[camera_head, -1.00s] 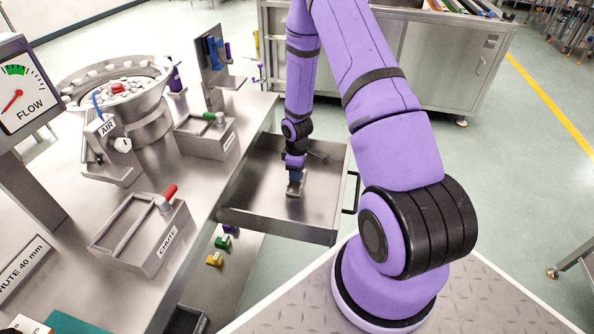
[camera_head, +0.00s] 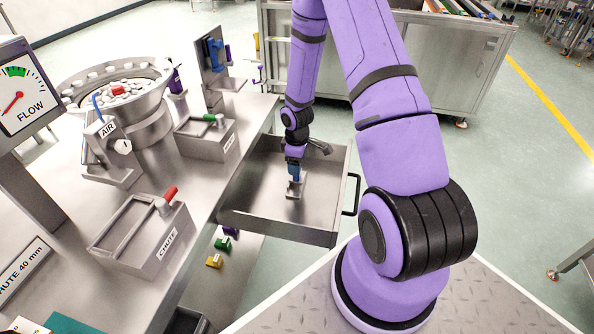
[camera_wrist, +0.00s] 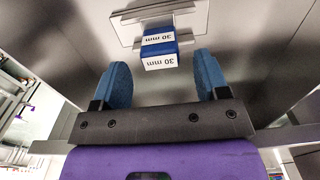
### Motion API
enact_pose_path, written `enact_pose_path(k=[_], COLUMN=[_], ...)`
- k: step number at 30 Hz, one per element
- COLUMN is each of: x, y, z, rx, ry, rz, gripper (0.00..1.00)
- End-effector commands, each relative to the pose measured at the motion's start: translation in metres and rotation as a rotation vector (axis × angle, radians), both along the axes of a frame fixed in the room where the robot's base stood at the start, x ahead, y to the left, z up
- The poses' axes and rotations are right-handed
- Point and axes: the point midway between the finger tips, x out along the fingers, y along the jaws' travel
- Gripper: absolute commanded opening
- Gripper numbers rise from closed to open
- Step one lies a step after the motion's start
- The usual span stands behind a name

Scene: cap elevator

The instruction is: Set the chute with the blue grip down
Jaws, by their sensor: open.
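The chute with the blue grip (camera_wrist: 158,42) is in the wrist view, its grip bearing white "30 mm" labels. Its metal body (camera_wrist: 125,18) rests on the bare metal floor of the open drawer (camera_head: 325,200). In the head view the chute (camera_head: 293,189) stands near the drawer's middle, partly hidden by my gripper (camera_head: 295,168). My gripper (camera_wrist: 163,75) is open, its two blue fingers apart, with the grip just beyond the tips and between their lines. Nothing is held.
Left of the drawer, the bench carries a red-handled box marked CHUTE (camera_head: 150,235), a green-handled box (camera_head: 207,137), a bowl feeder (camera_head: 120,95) and a FLOW gauge (camera_head: 22,95). Small coloured blocks (camera_head: 215,260) lie below. The drawer floor around the chute is free.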

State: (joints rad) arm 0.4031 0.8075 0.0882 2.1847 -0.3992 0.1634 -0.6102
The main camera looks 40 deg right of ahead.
Motion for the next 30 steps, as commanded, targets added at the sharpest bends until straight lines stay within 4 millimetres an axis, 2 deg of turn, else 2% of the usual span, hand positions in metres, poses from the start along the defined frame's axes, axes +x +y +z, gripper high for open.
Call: enact_pose_path(k=[3, 9, 17, 20, 23, 30], x=[0.000, 0.000, 0.000, 0.001, 0.001, -0.010], y=[-0.001, -0.001, 0.000, 0.002, 0.007, 0.029], z=[0.024, 0.055, 0.076, 0.091, 0.120, 0.211], rx=[-0.001, -0.001, -0.002, -0.014, -0.038, -0.096], ry=[-0.003, -0.002, -0.002, -0.010, -0.029, -0.098], rz=[-0.002, -0.001, -0.001, -0.014, -0.040, -0.151], gripper=[0.68, 0.68, 0.68, 0.68, 0.68, 0.68])
